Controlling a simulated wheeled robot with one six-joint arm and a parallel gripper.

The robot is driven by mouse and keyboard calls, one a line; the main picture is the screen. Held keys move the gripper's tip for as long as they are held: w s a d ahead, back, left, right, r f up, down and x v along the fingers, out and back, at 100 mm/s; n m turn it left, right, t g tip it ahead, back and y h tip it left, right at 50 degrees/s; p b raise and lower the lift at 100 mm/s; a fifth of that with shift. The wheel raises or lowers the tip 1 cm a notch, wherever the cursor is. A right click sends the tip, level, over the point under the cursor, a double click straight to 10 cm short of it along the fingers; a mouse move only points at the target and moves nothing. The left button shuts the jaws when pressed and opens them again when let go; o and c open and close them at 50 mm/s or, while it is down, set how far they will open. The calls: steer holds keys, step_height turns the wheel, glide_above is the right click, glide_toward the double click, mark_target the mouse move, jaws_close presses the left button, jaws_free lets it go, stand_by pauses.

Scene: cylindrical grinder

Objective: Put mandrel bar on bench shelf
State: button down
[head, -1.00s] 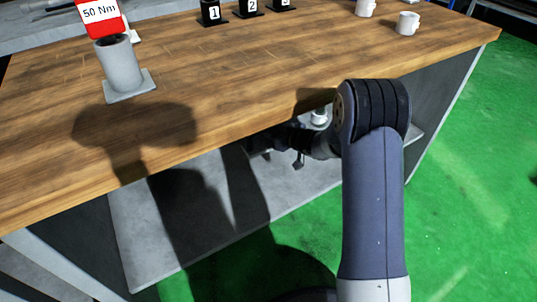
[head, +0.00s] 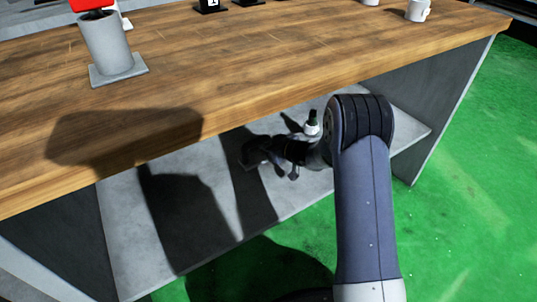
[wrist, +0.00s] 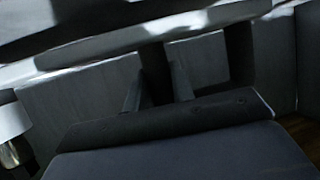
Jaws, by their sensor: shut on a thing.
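My gripper (head: 252,157) is dark and reaches in under the bench top, low over the grey bench shelf (head: 210,240). In the wrist view its two fingers (wrist: 157,88) are close together, shut on a dark upright piece that I take for the mandrel bar (wrist: 154,68). The bar is not clearly told apart from the dark gripper in the head view. Whether it touches the shelf cannot be told. Shadow covers much of the shelf there.
The wooden bench top (head: 200,75) overhangs the shelf. A grey side panel (head: 445,110) closes the right end. A grey holder (head: 108,45) and a white mug (head: 418,10) stand on top. The shelf's left front is clear.

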step_height(320, 180, down, 3)
steer(key=shift+f+b, duration=0.1)
steer(key=shift+b, duration=0.6)
steer(key=c, duration=1.2)
jaws_free()
steer(key=p+v, duration=0.4)
steer(key=v, duration=0.8)
steer(key=shift+p, duration=0.3)
